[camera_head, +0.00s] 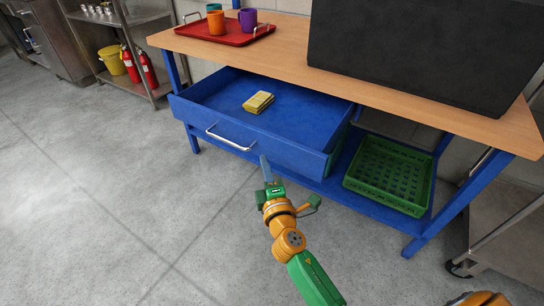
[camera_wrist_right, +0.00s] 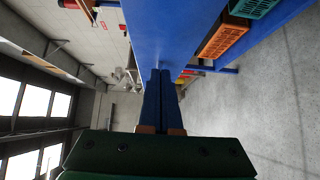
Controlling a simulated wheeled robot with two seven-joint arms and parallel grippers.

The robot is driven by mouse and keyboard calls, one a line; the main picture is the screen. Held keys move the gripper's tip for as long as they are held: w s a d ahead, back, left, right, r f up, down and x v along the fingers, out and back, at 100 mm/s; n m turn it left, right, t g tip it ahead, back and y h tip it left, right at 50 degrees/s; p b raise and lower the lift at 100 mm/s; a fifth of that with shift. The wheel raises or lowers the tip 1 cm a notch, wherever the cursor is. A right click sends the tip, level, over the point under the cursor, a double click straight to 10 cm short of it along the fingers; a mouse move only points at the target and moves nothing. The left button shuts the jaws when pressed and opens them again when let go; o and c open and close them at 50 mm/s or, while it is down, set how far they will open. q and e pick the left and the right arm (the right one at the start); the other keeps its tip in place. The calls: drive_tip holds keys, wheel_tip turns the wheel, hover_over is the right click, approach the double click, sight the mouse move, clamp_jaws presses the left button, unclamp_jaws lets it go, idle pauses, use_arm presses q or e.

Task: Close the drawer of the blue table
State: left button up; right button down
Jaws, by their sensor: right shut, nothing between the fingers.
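The blue drawer (camera_head: 262,143) of the blue table with a wooden top (camera_head: 285,50) stands pulled well out. A yellow folded cloth (camera_head: 258,102) lies inside it. A metal bar handle (camera_head: 228,139) is on its front. My right gripper (camera_head: 264,162) is shut and empty, close to the drawer front, right of the handle; I cannot tell whether it touches. In the right wrist view its closed fingers (camera_wrist_right: 160,95) point toward a blue surface (camera_wrist_right: 165,35). My left gripper is not in view.
A red tray (camera_head: 225,38) with several mugs and a large dark box (camera_head: 415,45) stand on the tabletop. A green crate (camera_head: 390,175) sits on the lower shelf. Fire extinguishers (camera_head: 140,68) and a yellow bucket stand at left. The floor in front is clear.

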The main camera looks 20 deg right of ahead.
sight(269, 148)
drive_tip(key=shift+w+d, duration=0.45)
drive_tip(key=shift+d, duration=0.2)
drive_tip(key=shift+w+d, duration=0.45)
drive_tip(key=shift+d, duration=0.15)
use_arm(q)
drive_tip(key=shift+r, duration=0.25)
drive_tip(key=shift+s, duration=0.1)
